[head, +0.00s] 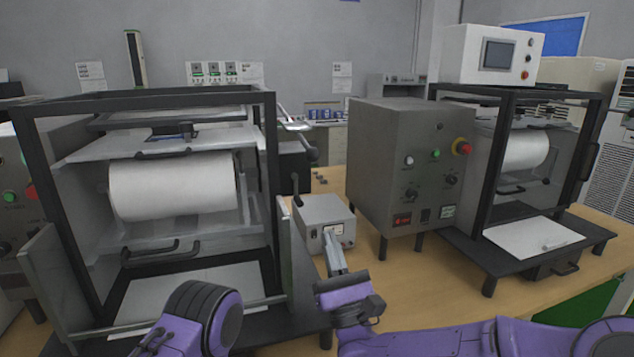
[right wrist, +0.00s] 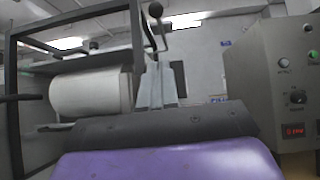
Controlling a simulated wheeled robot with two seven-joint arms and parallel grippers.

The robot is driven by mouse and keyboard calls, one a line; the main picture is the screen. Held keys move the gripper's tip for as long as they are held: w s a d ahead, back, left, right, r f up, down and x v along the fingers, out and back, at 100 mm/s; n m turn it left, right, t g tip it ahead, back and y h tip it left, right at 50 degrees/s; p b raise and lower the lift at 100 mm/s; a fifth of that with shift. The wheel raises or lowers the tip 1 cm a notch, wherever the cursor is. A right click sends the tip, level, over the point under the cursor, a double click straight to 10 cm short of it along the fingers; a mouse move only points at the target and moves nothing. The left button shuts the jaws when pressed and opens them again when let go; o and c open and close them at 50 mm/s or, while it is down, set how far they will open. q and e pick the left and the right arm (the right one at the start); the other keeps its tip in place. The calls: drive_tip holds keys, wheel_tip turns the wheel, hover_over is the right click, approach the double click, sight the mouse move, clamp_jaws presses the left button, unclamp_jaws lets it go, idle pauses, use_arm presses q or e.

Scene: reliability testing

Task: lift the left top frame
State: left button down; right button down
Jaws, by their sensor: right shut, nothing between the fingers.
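The left machine has a dark top frame (head: 190,99), a box of square bars around a white roll (head: 172,186). The frame also shows at the left of the right wrist view (right wrist: 68,22), with the roll (right wrist: 85,94) behind it. A lever with a dark knob (head: 312,153) stands at the machine's right side; it also shows in the right wrist view (right wrist: 156,12). My right gripper (head: 332,236) is shut and empty, in front of a small grey box and apart from the frame. My left arm shows at the lower left, but its fingers are not visible.
The small grey box (head: 323,209) stands on the wooden table, right of the left machine. A grey control box (head: 390,150) with knobs and a red button stands farther right. A second machine (head: 478,165) is at the right. Bare table (head: 420,290) lies in front.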

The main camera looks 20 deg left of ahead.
drive_tip(key=shift+w, duration=0.1)
drive_tip(key=s+r+p+x, duration=0.1)
drive_tip(key=p+x, duration=0.6)
drive_tip(key=x, duration=0.5)
drive_tip(key=shift+d+r, duration=0.25)
drive_tip(key=shift+r, duration=0.4)
